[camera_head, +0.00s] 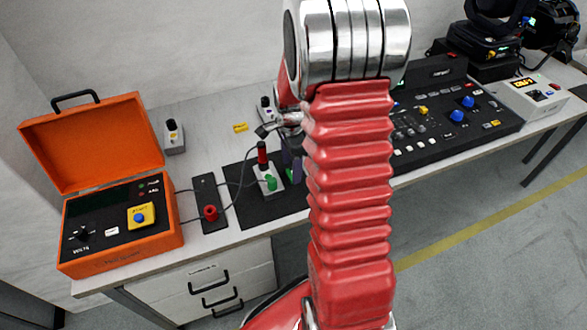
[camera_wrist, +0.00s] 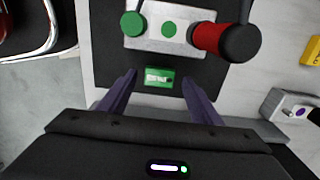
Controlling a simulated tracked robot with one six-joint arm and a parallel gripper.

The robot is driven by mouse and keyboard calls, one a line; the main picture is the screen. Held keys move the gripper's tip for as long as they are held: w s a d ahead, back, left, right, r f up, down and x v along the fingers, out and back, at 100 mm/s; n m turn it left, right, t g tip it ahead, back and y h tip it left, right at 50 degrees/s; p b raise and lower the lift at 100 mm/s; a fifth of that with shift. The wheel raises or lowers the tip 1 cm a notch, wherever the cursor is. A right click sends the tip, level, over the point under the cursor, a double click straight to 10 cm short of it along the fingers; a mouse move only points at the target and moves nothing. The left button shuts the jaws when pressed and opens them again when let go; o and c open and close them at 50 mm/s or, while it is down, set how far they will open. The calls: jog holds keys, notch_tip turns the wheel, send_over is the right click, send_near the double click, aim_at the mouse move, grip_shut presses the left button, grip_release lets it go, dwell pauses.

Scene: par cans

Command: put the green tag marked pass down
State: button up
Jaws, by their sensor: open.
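The green tag (camera_wrist: 159,84) with a white label lies on the black mat (camera_wrist: 110,50) in the wrist view; the label is too small to read. My gripper (camera_wrist: 159,75) is open, with its two purple fingers on either side of the tag and a gap on each side. In the head view a small bit of green (camera_head: 289,175) shows beside a purple finger (camera_head: 297,168); my red arm hides much of this area.
A small pale box (camera_head: 268,192) with a red-and-black plug and a green plug stands close to the tag. An orange tester case (camera_head: 120,240) is at left, with cables running to it. A yellow label (camera_head: 240,127) lies behind. A black console (camera_head: 450,130) is at right.

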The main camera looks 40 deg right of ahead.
aim_at(290, 175)
notch_tip(290, 175, up, 10)
dwell(0.4)
dwell(0.3)
jog(key=s+a+r+n+t, duration=0.3)
jog(key=s+a+r+n, duration=0.2)
jog(key=a+r+n, duration=0.6)
jog(key=s+a+r+n+t, duration=0.2)
jog(key=s+a+r+n, duration=0.1)
jog(key=s+a+n, duration=0.6)
jog(key=shift+s+a+n+t, duration=0.3)
jog(key=shift+s+a+n, duration=0.1)
jog(key=shift+s+a, duration=0.5)
jog(key=shift+s+d+r, duration=0.1)
jog(key=shift+d, duration=0.05)
